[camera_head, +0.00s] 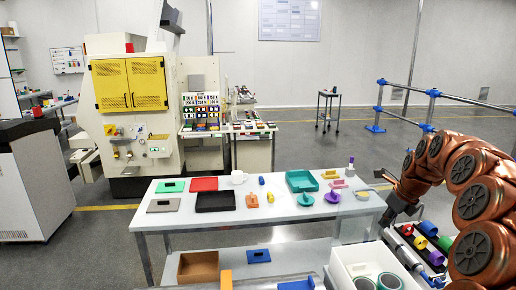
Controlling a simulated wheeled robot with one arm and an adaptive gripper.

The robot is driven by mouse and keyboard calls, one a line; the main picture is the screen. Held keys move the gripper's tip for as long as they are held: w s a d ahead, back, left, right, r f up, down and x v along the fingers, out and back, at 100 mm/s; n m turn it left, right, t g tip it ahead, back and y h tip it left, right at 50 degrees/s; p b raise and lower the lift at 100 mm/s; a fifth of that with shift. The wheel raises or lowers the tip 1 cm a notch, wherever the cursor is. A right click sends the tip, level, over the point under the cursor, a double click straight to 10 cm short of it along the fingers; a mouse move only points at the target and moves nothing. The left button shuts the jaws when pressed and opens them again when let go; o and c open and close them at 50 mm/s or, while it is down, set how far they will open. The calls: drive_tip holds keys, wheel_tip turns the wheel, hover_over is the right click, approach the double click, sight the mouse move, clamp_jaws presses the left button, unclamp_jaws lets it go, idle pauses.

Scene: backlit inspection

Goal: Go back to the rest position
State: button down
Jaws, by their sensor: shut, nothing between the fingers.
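My copper-coloured arm comes in from the right and arches over to the right end of the white table (270,228). My gripper (392,210) is dark and small at the arm's end, beside the table's right edge and above the floor side. It is shut with nothing seen in it. Its fingertips are hard to make out against the dark background. No task object other than my arm is named.
A white bin (342,262) and a rack of coloured cylinders (428,229) stand close below my arm. Blue-jointed rails (433,93) stand behind it.

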drive_tip(key=s+a+r+n+g, duration=0.1)
drive_tip(key=s+a+n+g, duration=0.1)
drive_tip(key=s+a+n, duration=1.4)
drive_tip(key=s+a+f+n+g, duration=0.1)
drive_tip(key=s+n, duration=0.3)
drive_tip(key=s, duration=0.5)
drive_tip(key=s+a+f+n+g+h+b, duration=0.1)
drive_tip(key=s+f+n, duration=0.3)
drive_tip(key=s, duration=0.6)
drive_tip(key=s+a+f+n+g, duration=0.1)
drive_tip(key=s+f+n, duration=0.1)
drive_tip(key=s+n, duration=0.3)
drive_tip(key=s, duration=0.4)
drive_tip(key=shift+s+a+f+n+g+b, duration=0.15)
drive_tip(key=shift+s+f+n+g+b, duration=0.15)
drive_tip(key=shift+s+n, duration=0.1)
drive_tip(key=shift+w+a, duration=0.1)
drive_tip(key=shift+a, duration=0.05)
